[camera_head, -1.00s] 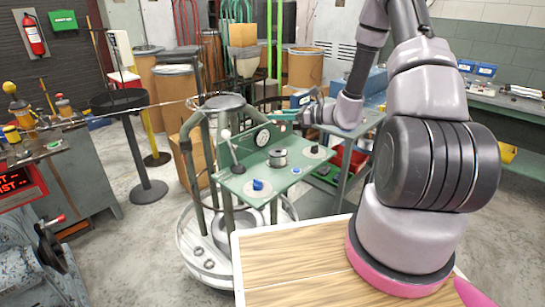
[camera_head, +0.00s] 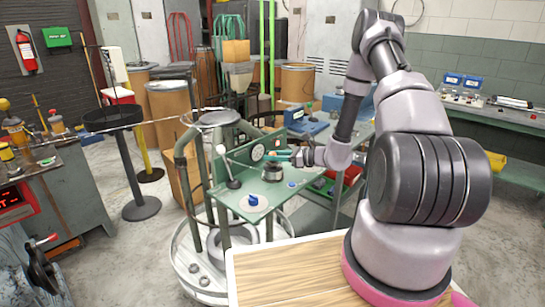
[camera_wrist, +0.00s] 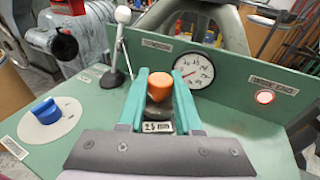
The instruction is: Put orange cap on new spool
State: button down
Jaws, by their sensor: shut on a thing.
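My gripper (camera_head: 280,155) has teal fingers and is over the green machine table in the head view. In the wrist view its fingers (camera_wrist: 162,92) are shut on the orange cap (camera_wrist: 160,84). A dark grey part (camera_wrist: 158,108) shows under the cap between the fingers; it may be the spool, and whether the cap touches it cannot be told. A dark round part (camera_head: 272,172) stands on the table just below my gripper in the head view. The cap cannot be made out in the head view.
A blue knob (camera_wrist: 44,110) on a white disc is left of my gripper in the wrist view. A white-tipped lever (camera_wrist: 122,40) and a round dial (camera_wrist: 193,71) on the upright green panel (camera_wrist: 230,72) are close by. A wooden board (camera_head: 290,275) is in front.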

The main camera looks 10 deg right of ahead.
jog(key=shift+f, duration=0.1)
jog(key=shift+f, duration=0.4)
jog(key=c, duration=0.6)
grip_release()
